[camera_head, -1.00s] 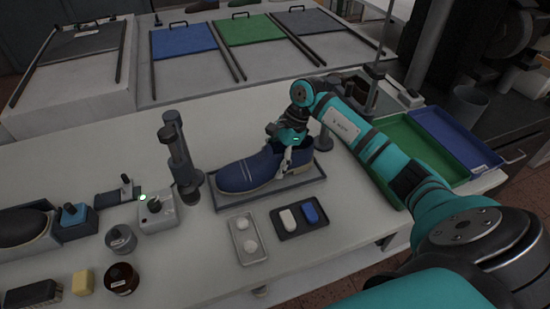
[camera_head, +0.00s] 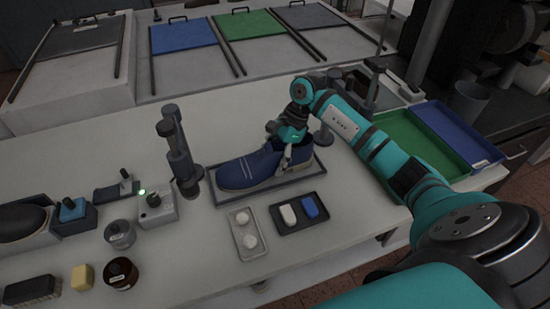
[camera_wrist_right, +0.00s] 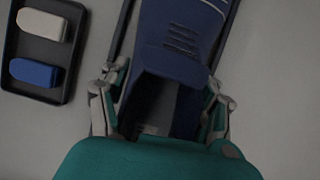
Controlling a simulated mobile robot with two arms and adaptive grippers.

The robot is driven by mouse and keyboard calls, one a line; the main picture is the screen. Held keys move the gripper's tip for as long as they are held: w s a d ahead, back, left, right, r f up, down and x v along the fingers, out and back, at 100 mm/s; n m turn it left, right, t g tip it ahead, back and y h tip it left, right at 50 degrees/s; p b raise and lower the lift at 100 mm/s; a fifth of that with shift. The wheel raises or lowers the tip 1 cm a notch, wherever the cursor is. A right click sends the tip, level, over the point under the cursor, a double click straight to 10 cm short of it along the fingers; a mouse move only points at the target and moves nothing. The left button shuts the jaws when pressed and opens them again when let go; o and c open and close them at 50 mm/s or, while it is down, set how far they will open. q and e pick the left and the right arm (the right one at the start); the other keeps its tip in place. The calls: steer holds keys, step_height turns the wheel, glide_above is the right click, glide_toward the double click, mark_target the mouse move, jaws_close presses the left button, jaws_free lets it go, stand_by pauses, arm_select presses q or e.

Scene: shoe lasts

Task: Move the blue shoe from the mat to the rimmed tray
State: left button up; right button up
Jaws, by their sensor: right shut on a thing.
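The blue shoe (camera_head: 248,171) lies on a dark rectangular base with a thin edge (camera_head: 262,196), its toe to the left. I cannot tell from the head view whether the sole touches the base. My right gripper (camera_head: 286,158) is shut on the heel end of the shoe, around its ankle opening. In the right wrist view, the shoe (camera_wrist_right: 180,45) lies between the two fingers (camera_wrist_right: 160,107), one on each side of the opening. My left gripper is not in view.
A dark post stand (camera_head: 180,155) stands close left of the toe. In front lie a light tray (camera_head: 243,252) and a black tray (camera_head: 284,227) with a white and a blue block. Green (camera_head: 395,132) and blue (camera_head: 450,130) trays are at the right.

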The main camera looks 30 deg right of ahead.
steer(key=o, duration=1.5)
step_height(320, 180, up, 10)
steer(key=shift+r, duration=0.1)
